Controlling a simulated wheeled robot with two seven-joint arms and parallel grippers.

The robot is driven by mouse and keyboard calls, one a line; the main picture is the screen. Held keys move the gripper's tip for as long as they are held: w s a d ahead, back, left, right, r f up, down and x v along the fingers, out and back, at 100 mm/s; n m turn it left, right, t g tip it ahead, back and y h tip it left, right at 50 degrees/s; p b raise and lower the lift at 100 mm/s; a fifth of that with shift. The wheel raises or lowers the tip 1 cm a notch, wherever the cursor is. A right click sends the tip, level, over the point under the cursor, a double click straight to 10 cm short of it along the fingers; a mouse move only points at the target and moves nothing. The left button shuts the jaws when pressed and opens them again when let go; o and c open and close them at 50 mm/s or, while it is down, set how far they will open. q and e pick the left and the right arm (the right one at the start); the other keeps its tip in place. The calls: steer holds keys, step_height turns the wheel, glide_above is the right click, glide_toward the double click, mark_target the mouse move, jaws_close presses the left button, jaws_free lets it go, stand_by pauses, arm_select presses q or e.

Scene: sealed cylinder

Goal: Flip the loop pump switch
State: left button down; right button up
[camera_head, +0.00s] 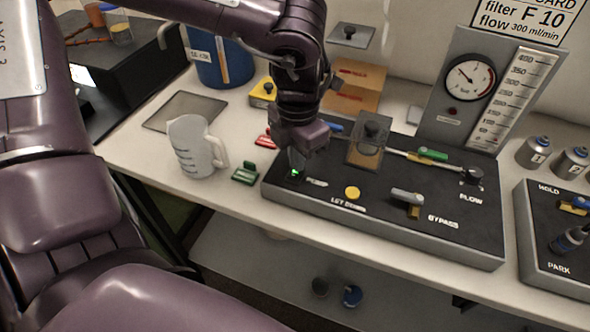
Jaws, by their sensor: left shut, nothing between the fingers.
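A black control panel (330,205) lies on the white bench, with a spot labelled PUMP at its left end. A small green glow (295,173) shows there beside the label. The pump switch itself is mostly hidden by my gripper, so its position is unclear. My left gripper (297,160) points down over this spot, shut and empty. Its tips are at or just above the switch; I cannot tell whether they touch. My right gripper is not in view.
The panel also carries a yellow button (352,193), a grey bypass lever (407,197) and a black flow knob (472,176). A clear cover (366,155) stands right of my gripper. A measuring jug (190,147) and green clip (245,173) are left. A gauge (470,80) stands behind.

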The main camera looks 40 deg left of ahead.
arm_select(q)
steer(key=shift+r+p, duration=2.2)
steer(key=shift+r, duration=1.25)
